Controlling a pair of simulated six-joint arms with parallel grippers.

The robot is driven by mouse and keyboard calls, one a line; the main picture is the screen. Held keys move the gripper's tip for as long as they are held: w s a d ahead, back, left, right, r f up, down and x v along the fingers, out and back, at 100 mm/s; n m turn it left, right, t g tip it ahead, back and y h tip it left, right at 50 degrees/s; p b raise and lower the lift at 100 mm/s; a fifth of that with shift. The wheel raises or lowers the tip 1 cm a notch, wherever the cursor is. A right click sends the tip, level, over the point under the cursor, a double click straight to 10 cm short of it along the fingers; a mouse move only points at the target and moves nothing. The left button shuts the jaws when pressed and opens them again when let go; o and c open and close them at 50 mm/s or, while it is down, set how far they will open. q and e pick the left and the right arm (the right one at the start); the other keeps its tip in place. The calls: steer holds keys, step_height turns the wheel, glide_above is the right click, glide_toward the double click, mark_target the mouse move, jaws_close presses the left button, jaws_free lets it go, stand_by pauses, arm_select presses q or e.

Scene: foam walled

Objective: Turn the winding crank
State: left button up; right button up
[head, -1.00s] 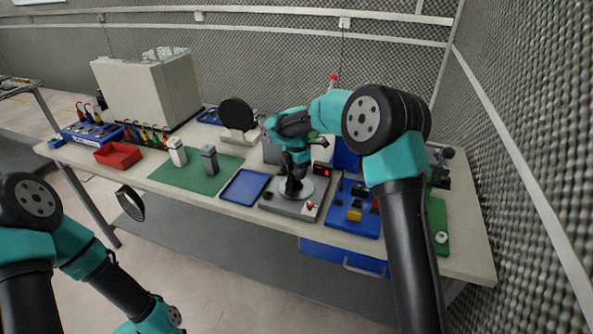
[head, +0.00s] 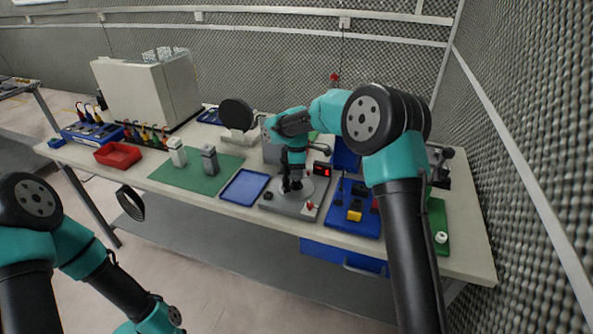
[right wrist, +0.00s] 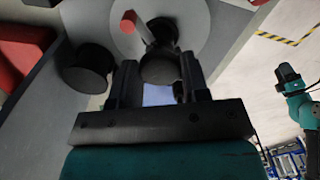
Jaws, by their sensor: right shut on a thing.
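The winding unit is a grey base (head: 278,207) near the table's front edge, with a pale round disc (head: 314,190) and a small red-lit display (head: 322,170). My right gripper (head: 291,188) reaches down over the disc. In the right wrist view its fingers (right wrist: 158,85) are shut on the dark round crank knob (right wrist: 160,67), in front of the pale disc (right wrist: 196,22). The crank is mostly hidden by the gripper in the head view. My left arm shows at the lower left of the head view; its gripper is out of the picture.
A blue tray (head: 244,187) lies left of the unit and a blue fixture board (head: 364,226) right of it. A black round disc on a stand (head: 236,114) is behind. A foam wall closes the right side.

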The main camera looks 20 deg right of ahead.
steer(key=shift+m, duration=21.2)
steer(key=shift+m, duration=0.6)
